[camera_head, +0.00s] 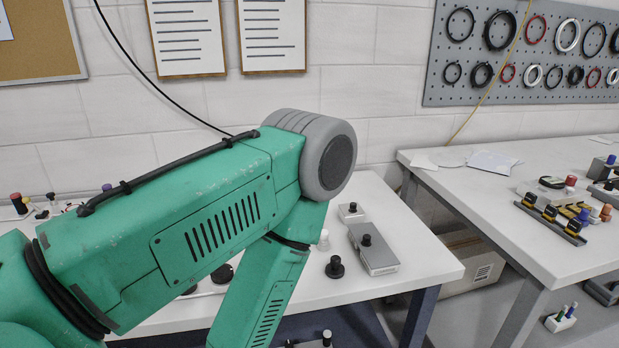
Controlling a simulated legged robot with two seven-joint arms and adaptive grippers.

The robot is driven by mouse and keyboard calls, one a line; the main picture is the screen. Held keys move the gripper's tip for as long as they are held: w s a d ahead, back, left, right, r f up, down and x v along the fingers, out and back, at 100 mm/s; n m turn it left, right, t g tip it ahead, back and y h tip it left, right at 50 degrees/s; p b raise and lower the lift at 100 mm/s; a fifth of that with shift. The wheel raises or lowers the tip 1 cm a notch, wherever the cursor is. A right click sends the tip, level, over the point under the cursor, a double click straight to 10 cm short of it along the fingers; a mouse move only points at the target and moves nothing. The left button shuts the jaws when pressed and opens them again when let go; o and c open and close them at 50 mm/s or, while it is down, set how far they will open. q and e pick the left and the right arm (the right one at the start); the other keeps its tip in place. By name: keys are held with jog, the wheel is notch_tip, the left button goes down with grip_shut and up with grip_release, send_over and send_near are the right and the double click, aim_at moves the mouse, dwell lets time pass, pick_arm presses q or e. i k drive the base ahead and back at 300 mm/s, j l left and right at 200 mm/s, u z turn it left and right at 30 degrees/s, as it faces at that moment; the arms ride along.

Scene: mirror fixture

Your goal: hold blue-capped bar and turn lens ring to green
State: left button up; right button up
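My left arm, green with a grey elbow, comes in from the left and fills the left and middle of the view. It hides much of the near table, and its gripper is out of view. My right gripper is also out of view. I cannot make out the blue-capped bar or the lens ring for certain. A small bluish-purple cap (107,187) shows behind my arm at the far left; whatever is below it is hidden. A black disc-like part (222,274) shows just below my forearm, mostly hidden.
The near white table (425,262) holds a grey block with a black knob (378,257), a black knob piece (335,267) and a small white block (351,212). A second table (540,240) at right holds several fixtures. A gap with a cardboard box (470,270) separates the tables.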

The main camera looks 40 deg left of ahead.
aim_at(226, 273)
jog(key=u, duration=1.85)
